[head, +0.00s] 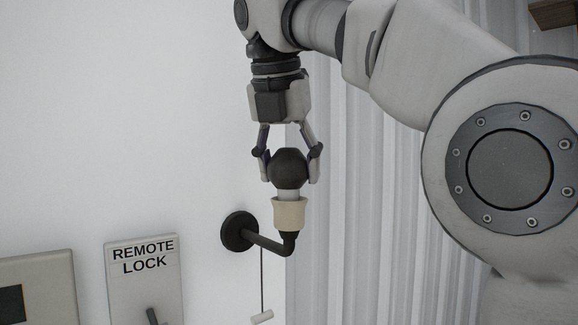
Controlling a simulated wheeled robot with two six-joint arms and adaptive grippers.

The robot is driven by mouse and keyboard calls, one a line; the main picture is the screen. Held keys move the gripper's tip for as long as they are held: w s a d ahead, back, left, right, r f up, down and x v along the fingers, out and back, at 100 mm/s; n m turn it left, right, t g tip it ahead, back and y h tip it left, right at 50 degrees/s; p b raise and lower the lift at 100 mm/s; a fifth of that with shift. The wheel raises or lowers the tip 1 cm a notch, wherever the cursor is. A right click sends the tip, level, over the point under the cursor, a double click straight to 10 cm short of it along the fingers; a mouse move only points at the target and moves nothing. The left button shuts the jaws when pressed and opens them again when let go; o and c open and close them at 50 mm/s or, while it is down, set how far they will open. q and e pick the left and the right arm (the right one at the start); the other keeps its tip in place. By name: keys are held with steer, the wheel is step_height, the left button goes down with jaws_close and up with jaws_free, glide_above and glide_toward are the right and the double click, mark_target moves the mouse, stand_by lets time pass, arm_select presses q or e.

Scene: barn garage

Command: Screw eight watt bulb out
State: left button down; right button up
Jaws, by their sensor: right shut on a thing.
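The bulb (289,169) is a dark round globe with a pale neck, standing upright in a cream socket (289,213). The socket sits on the end of a dark bent wall-lamp arm (264,243), which comes out of a round dark wall plate (239,231). My right gripper (290,172) points straight down from above, with its fingers shut on the globe from both sides. The lower neck meets the socket's rim, and the thread is hidden. My left gripper is out of view.
A pull cord with a pale handle (262,318) hangs below the lamp. A plate marked REMOTE LOCK (144,280) with a lever is on the white wall at lower left, beside a beige panel (38,285). Pale corrugated cladding (360,220) lies to the right.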

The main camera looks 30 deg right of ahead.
steer(key=shift+f+n+b, duration=0.2)
steer(key=shift+n+b, duration=0.3)
steer(key=shift+b, duration=0.05)
steer(key=shift+n+t+y+b, duration=0.3)
steer(key=shift+n+b, duration=0.2)
steer(key=shift+n, duration=0.3)
steer(key=shift+n+t+y+b, duration=0.3)
steer(key=shift+n+b, duration=0.2)
steer(key=shift+n, duration=0.5)
steer(key=shift+r+n, duration=0.15)
steer(key=shift+n, duration=0.45)
steer(key=o, duration=0.9)
steer(key=shift+c, duration=0.2)
